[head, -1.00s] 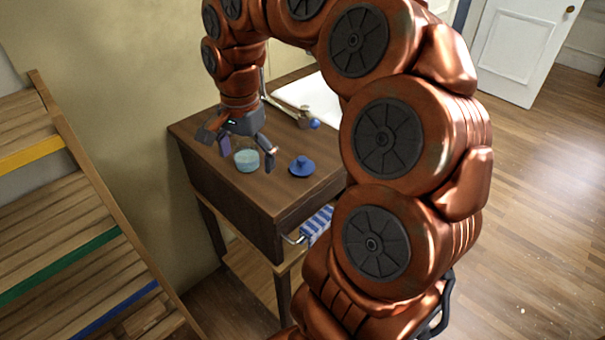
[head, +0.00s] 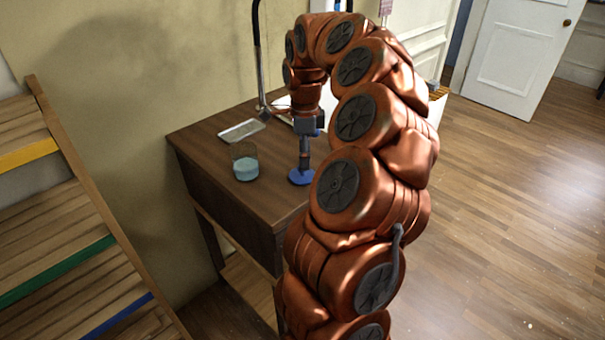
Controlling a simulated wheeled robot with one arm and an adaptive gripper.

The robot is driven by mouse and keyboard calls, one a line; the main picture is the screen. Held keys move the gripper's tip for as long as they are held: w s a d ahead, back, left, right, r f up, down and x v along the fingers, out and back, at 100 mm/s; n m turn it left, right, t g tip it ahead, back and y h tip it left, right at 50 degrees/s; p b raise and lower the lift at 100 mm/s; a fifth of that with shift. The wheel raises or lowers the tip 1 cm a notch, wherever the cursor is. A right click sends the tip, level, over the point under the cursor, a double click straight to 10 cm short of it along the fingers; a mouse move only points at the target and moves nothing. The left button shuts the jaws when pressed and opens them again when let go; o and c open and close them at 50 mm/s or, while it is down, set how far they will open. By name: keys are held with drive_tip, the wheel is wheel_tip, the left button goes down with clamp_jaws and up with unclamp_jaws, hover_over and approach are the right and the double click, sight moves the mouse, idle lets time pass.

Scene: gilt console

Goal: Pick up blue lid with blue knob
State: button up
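The blue lid (head: 299,178) lies flat on the dark wooden console top (head: 205,150), near its right front side. My gripper (head: 304,167) points straight down over the lid, with its fingertips at the lid's middle. The knob is hidden by the fingers. I see the fingers nearly edge-on, so whether they are open or shut on the knob does not show. The lid appears to rest on the wood.
A dark curved stand (head: 260,55) rises at the back. A slatted wooden unit (head: 60,240) is at left.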

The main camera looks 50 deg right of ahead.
sight(302, 172)
drive_tip(key=shift+w+a+f+p, duration=0.1)
drive_tip(key=shift+f+p, duration=0.4)
drive_tip(key=shift+f, duration=0.75)
drive_tip(key=shift+w+a+f+p, duration=0.1)
drive_tip(key=shift+f+p, duration=0.35)
drive_tip(key=shift+f, duration=0.75)
drive_tip(key=shift+c, duration=0.3)
drive_tip(key=shift+f, duration=0.1)
drive_tip(key=c, duration=1.7)
drive_tip(key=shift+s, duration=0.1)
